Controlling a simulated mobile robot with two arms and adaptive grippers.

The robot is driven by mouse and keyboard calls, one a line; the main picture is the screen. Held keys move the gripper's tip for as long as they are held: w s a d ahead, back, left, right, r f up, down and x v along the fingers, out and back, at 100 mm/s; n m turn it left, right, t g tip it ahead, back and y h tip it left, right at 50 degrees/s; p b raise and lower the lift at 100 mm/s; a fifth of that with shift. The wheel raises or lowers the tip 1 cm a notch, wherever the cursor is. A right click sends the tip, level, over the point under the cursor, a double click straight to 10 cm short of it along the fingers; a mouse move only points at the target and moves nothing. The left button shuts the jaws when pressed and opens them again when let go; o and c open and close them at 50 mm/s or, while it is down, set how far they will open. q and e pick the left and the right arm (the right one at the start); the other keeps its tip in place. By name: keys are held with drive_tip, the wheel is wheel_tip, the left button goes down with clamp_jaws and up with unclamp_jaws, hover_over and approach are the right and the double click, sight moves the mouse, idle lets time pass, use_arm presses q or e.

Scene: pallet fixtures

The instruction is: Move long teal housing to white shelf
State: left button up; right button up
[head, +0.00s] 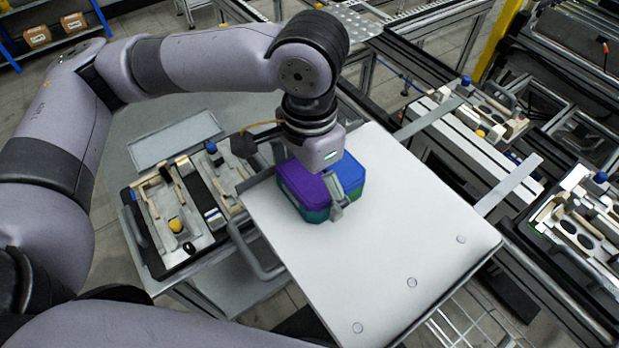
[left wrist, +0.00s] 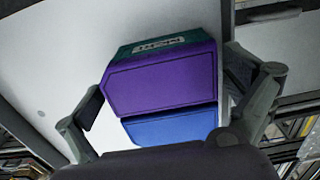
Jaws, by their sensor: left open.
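The housing (head: 300,184) sits on the white shelf (head: 400,245). It shows purple and blue upper faces and dark teal-green lower sides. In the left wrist view the housing (left wrist: 163,83) has a purple panel, a blue panel and a teal face with a pale label. My left gripper (head: 322,190) is above and around the housing, with one finger along its near right side. In the left wrist view the fingers of my left gripper (left wrist: 168,82) stand apart on either side of the housing. Whether they touch it is unclear. My right gripper is out of view.
The shelf's near right part is bare except for small round fittings. Left of it, a fixture pallet (head: 175,215) holds several parts. More fixtures (head: 580,220) stand at the right. A blue rack with cardboard boxes (head: 37,36) is far left.

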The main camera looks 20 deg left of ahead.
use_arm(q)
wheel_tip(320, 180, up, 12)
drive_tip(key=shift+r+b, duration=0.15)
drive_tip(key=shift+b, duration=0.2)
idle(0.6)
